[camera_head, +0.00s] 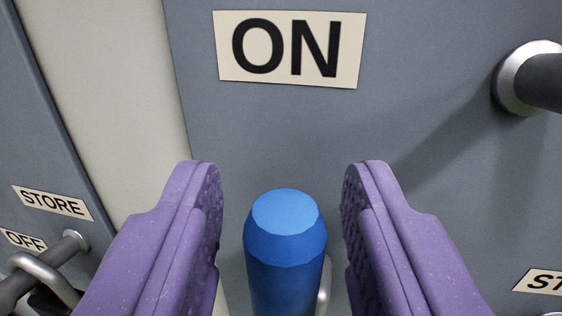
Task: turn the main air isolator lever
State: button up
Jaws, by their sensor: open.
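A blue lever handle (285,255) with a flat faceted end stands at the bottom middle of the head camera view. Its lower part runs out of the frame. My gripper (283,205) has two purple textured fingers, one on each side of the blue handle. The fingers are open, and a gap shows between each finger and the handle. A label reading "ON" (290,49) is on the grey panel above the handle. I see no label naming the isolator.
The grey panel (420,110) fills the background. A dark bar in a metal collar (520,78) juts out at the upper right. At the left are "STORE" (52,203) and "OFF" (22,240) labels and a metal handle (45,275). A cut-off label (540,281) shows at the lower right.

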jog(key=shift+r, duration=0.1)
grip_shut()
jog(key=shift+d, duration=0.1)
